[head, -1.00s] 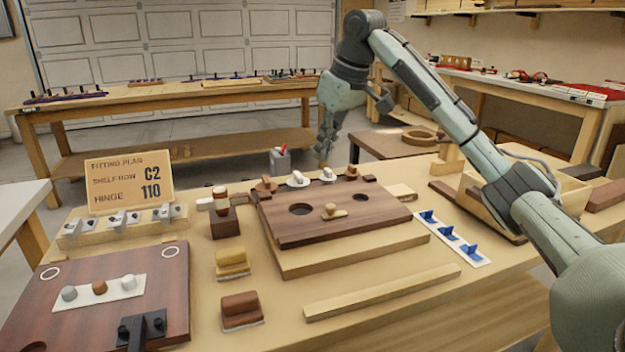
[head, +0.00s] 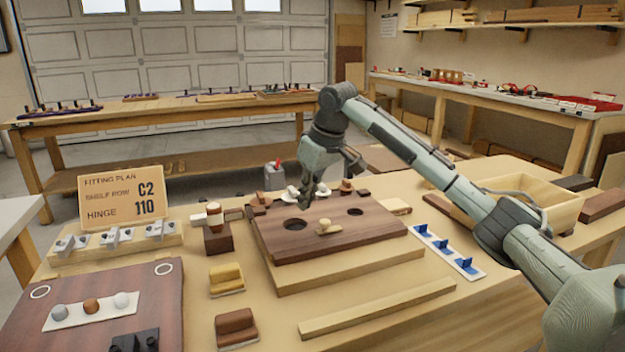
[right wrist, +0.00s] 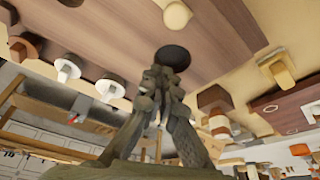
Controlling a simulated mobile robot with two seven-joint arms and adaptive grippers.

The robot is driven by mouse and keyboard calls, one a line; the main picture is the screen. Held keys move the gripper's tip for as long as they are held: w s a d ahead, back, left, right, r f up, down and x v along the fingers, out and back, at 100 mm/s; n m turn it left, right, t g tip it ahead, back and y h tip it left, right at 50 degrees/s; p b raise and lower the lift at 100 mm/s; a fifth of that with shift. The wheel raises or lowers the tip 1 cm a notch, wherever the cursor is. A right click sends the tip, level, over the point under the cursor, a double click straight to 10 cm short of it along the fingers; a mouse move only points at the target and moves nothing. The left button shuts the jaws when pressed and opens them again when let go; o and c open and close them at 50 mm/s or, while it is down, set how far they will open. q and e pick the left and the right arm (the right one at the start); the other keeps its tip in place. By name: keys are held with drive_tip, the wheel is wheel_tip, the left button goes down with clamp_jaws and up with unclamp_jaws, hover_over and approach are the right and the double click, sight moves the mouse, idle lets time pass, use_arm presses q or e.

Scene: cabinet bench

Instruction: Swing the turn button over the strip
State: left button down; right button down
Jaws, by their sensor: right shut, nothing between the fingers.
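A dark wooden board (head: 355,238) lies on a paler base and has two round holes. A small tan turn button (head: 323,227) sits on it between the holes; it also shows in the right wrist view (right wrist: 174,14). My right gripper (head: 306,203) is shut and empty, pointing down above the board's back left part, behind the turn button and apart from it. In the right wrist view its fingertips (right wrist: 165,78) are together beside a dark hole. A long pale wooden strip (head: 378,309) lies on the bench in front of the board. My left gripper is out of view.
Brown blocks (head: 346,187) and white knobs line the board's back edge, close to my right gripper. A yellow block (head: 226,278) and a brown block (head: 236,327) stand to the left. Blue clips (head: 441,245) on a white plate lie to the right.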

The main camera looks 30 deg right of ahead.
sight(329, 226)
drive_tip(key=s, duration=0.2)
drive_tip(key=s+d, duration=0.1)
drive_tip(key=shift+f, duration=0.4)
drive_tip(key=shift+s+f, duration=0.1)
drive_tip(key=shift+s, duration=0.2)
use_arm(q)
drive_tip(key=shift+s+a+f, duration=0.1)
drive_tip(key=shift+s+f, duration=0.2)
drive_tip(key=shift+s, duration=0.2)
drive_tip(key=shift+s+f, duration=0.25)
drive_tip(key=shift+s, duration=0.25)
use_arm(e)
drive_tip(key=shift+s, duration=0.1)
